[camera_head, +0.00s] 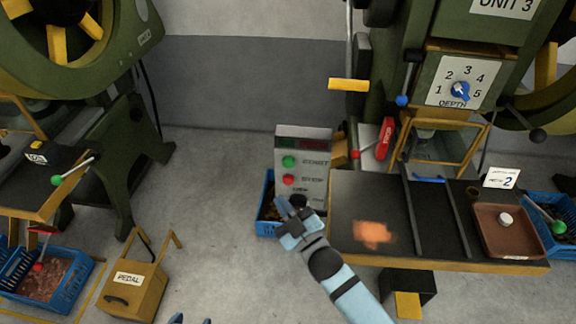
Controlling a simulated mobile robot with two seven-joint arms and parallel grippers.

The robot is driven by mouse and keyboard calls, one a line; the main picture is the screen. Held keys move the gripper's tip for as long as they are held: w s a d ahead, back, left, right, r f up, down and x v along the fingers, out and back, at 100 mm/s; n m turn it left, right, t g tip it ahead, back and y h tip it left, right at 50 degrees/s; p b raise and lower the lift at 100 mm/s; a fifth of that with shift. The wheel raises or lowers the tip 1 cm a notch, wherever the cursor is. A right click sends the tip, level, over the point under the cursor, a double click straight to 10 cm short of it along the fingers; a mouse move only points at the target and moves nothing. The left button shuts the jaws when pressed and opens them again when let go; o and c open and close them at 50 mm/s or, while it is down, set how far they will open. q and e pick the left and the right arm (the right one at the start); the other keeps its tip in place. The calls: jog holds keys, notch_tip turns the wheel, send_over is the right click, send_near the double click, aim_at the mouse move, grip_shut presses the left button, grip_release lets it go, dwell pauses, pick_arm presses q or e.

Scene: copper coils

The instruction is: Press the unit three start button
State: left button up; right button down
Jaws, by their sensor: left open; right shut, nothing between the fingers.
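The unit three machine, green with a "UNIT 3" sign (505,5), stands at the right. A grey control box (316,178) stands at the left end of its table. The green start button (289,161) is on the box's front, above the red stop button (288,180). My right gripper (282,203) is shut and empty. In the picture its tips are just below the stop button and left of a black knob (299,201); I cannot tell whether they touch the box. My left gripper (191,320) shows only its two spread fingertips at the bottom edge, open and empty.
The dark machine table (365,195) holds a copper-coloured piece (371,233) and a brown tray (490,240). A blue crate (268,228) is behind my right gripper. A yellow pedal box (133,290) stands at lower left.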

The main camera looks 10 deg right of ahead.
aim_at(288, 163)
jog(key=w+b, duration=0.1)
jog(key=w, duration=0.1)
jog(key=w+d, duration=0.1)
jog(key=w, duration=0.2)
jog(key=w+d+b, duration=0.1)
jog(key=w, duration=0.2)
jog(key=shift+w+b, duration=0.25)
jog(key=shift+b, duration=0.05)
dwell(0.3)
dwell(0.6)
dwell(0.8)
jog(key=shift+w, duration=0.15)
jog(key=shift+w+d, duration=0.1)
jog(key=shift+w, duration=0.2)
